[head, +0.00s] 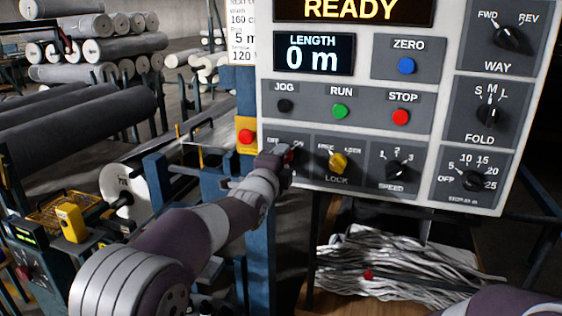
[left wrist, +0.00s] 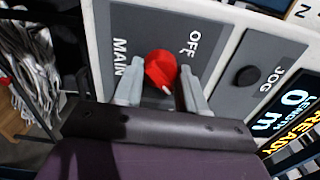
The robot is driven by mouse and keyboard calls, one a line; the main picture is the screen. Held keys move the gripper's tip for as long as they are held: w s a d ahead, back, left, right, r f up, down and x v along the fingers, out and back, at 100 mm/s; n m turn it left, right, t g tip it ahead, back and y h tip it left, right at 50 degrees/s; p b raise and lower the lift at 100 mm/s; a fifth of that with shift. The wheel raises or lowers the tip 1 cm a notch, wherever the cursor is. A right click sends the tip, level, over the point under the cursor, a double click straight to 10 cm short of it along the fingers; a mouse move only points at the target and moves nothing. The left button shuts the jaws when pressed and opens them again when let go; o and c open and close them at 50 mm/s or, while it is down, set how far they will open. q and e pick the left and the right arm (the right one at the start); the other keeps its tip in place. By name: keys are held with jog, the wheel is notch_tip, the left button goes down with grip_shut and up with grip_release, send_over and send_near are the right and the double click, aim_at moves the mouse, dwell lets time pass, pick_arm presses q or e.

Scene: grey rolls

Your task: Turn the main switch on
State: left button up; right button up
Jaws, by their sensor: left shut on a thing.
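The main switch is a red knob (left wrist: 160,68) on the grey panel marked MAIN. In the left wrist view, its white mark is at the lower side, turned away from the OFF label at the upper right. The ON label is hidden there by my gripper. In the head view, the main switch (head: 289,154) is mostly covered by my left gripper (head: 283,157). My left gripper also shows in the left wrist view (left wrist: 161,92), with one finger on each side of the knob, shut on it. My right gripper is out of view.
The control panel (head: 446,112) has a yellow LOCK knob (head: 338,162) just right of the main switch. The JOG button (head: 285,105) sits above. A red button on a yellow plate (head: 246,137) stands close on the left.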

pick_arm(q)
jog(key=o, duration=1.1)
jog(key=shift+c, duration=0.2)
jog(key=shift+s, duration=0.1)
jog(key=b+v, duration=0.3)
jog(key=v, duration=0.9)
jog(key=shift+s, duration=0.25)
jog(key=shift+a, duration=0.1)
